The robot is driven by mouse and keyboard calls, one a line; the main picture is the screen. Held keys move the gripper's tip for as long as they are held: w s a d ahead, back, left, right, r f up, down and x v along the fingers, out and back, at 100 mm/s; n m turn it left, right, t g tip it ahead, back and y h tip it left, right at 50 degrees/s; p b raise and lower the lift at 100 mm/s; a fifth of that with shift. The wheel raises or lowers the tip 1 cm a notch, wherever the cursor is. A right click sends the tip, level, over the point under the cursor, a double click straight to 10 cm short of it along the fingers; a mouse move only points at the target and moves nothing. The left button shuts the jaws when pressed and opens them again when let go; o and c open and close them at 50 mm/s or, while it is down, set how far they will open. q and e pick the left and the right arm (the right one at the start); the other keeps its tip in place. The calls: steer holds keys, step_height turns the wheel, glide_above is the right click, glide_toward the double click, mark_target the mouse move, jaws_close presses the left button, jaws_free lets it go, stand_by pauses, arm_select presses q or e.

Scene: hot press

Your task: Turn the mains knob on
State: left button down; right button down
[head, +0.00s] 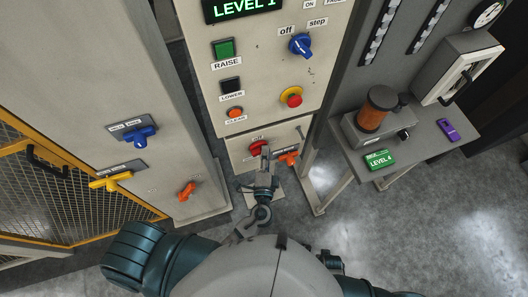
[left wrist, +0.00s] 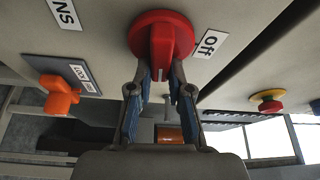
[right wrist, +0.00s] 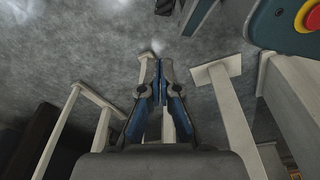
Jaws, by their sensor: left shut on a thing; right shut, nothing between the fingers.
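The red mains knob (head: 258,147) is on the lower panel of the beige cabinet, beside an "Off" label. In the left wrist view the knob (left wrist: 162,36) has a round base and a raised grip bar, with part of a label ending in "NS" to its left. My left gripper (head: 265,156) is at the knob, and its blue-padded fingers (left wrist: 161,74) are shut on either side of the grip bar. My right gripper (right wrist: 160,78) is shut and empty above the grey floor.
An orange knob (head: 288,158) is close to the right of the red one. Above are a red-yellow stop button (head: 292,97) and a blue selector (head: 301,45). A small table (head: 415,168) stands at right. A yellow-framed mesh (head: 62,197) stands at left.

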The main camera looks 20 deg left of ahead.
arm_select(q)
steer(key=shift+d+f+m+g+p, duration=0.1)
steer(key=shift+f+m+g+p, duration=0.15)
steer(key=shift+m+p, duration=0.65)
arm_select(e)
steer(key=s+f, duration=0.4)
steer(key=s, duration=0.1)
steer(key=shift+d+f, duration=0.15)
steer(key=shift+d, duration=0.3)
steer(key=shift+s, duration=0.1)
arm_select(q)
steer(key=c, duration=1.1)
jaws_free()
steer(key=shift+c, duration=0.2)
steer(key=shift+o, duration=0.3)
steer(key=shift+w, duration=0.1)
steer(key=shift+d, duration=0.1)
arm_select(e)
steer(key=shift+d, duration=0.1)
arm_select(q)
steer(key=v, duration=0.7)
steer(key=shift+s, duration=0.25)
